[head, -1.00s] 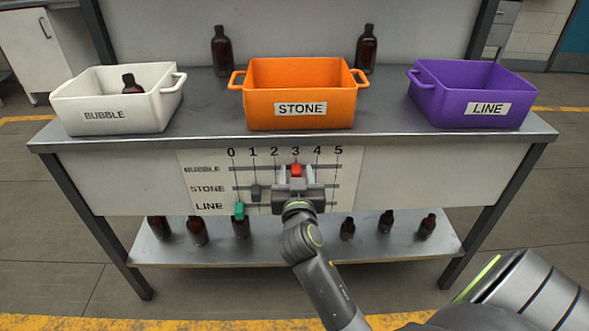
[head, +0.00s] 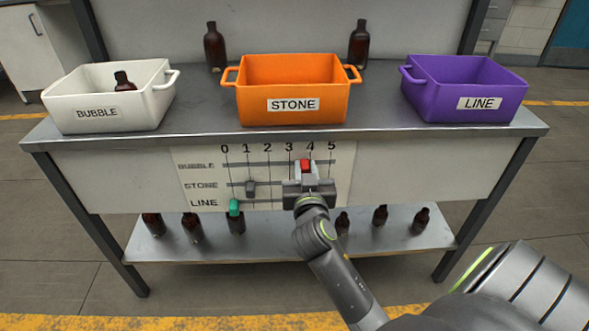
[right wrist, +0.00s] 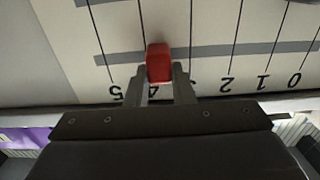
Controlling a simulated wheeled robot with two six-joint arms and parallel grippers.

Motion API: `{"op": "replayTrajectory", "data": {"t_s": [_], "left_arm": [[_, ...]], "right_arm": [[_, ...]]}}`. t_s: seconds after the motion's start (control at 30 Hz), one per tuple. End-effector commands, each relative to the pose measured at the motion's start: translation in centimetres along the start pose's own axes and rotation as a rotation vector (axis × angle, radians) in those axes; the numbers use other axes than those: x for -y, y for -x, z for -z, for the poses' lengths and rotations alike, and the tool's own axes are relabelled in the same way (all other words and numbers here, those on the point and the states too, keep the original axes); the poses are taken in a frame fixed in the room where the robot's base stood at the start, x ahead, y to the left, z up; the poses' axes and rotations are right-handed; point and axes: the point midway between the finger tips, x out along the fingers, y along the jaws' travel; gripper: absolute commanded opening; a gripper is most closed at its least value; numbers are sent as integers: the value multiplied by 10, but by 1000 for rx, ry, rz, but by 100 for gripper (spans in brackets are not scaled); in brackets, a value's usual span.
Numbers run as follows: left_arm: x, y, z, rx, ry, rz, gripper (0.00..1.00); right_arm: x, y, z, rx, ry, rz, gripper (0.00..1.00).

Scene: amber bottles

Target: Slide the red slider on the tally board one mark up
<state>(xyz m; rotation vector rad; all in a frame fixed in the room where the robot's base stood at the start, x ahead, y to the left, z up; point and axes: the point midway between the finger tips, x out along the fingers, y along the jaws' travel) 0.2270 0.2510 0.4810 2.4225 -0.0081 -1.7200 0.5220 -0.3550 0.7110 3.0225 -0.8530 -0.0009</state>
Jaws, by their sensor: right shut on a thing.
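The tally board (head: 262,176) on the bench front has rows BUBBLE, STONE and LINE and marks 0 to 5. The red slider (head: 305,166) is on the top BUBBLE rail, close to mark 4, slightly toward the 3 side. My right gripper (head: 306,174) is shut on it from the front. In the right wrist view the red slider (right wrist: 158,62) sits between the two fingertips (right wrist: 159,75), and the scale shows upside down. My left gripper is not in view.
A grey slider (head: 251,188) is at 1 on the STONE rail and a green slider (head: 235,207) near 0 on the LINE rail. White (head: 112,112), orange (head: 292,111) and purple (head: 475,103) bins stand on the bench. Several amber bottles stand on the lower shelf (head: 285,241).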

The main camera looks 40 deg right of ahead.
Motion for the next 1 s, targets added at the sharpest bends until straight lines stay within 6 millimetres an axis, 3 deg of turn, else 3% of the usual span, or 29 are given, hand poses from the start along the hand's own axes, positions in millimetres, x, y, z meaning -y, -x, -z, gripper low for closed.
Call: {"op": "replayTrajectory", "data": {"t_s": [0.37, 0.4, 0.57, 1.0], "left_arm": [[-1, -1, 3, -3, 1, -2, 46], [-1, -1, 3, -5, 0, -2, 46], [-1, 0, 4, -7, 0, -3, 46], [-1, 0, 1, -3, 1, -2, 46]], "right_arm": [[-6, 0, 1, -1, 1, 0, 0], [-6, 0, 1, -1, 1, 0, 24], [-6, 0, 1, -1, 1, 0, 44], [-4, -1, 0, 0, 1, 3, 44]]}}
